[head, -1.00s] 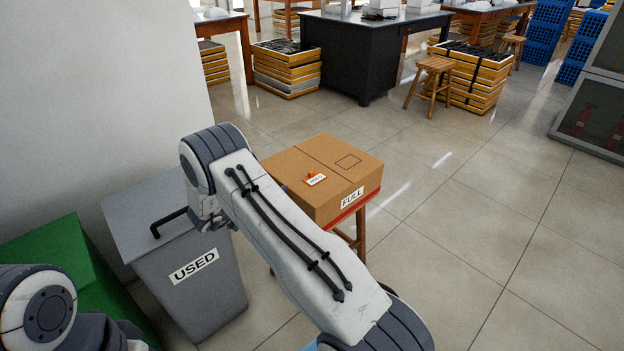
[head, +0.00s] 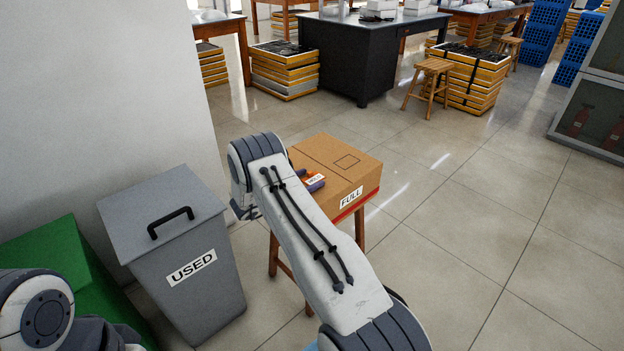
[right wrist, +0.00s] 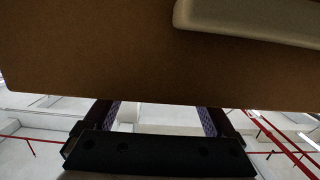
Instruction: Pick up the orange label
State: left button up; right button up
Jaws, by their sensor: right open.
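The orange label (head: 315,179), a small tag with a white face and an orange part, lies on top of the brown cardboard box marked FULL (head: 345,186). My right gripper (head: 315,187) is beside the label, its dark purple fingertip showing at the near side of it; most of the hand is hidden behind my right forearm. In the right wrist view my right gripper (right wrist: 158,116) is open, with nothing seen held between its fingers. Brown cardboard (right wrist: 100,55) fills the top of that view. A pale rounded piece at its top right cannot be identified surely. My left gripper is out of view.
The box stands on a wooden stool (head: 273,255). A grey bin marked USED (head: 205,295) with a black handle stands left of it, beside a green container (head: 60,255). The floor to the right is clear. Crates, a wooden stool and tables are farther back.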

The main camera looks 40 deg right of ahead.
aim_at(309, 181)
jog(key=shift+d+f, duration=0.2)
jog(key=shift+d, duration=0.15)
jog(key=shift+s+f, duration=0.1)
jog(key=c, duration=1.4)
notch_tip(309, 181, up, 5)
jog(key=shift+f+p, duration=0.1)
jog(key=shift+p, duration=0.45)
jog(key=w+a+r, duration=0.5)
jog(key=w+r, duration=0.1)
jog(key=w, duration=0.4)
jog(key=shift+w+r, duration=0.25)
jog(key=shift+w, duration=0.1)
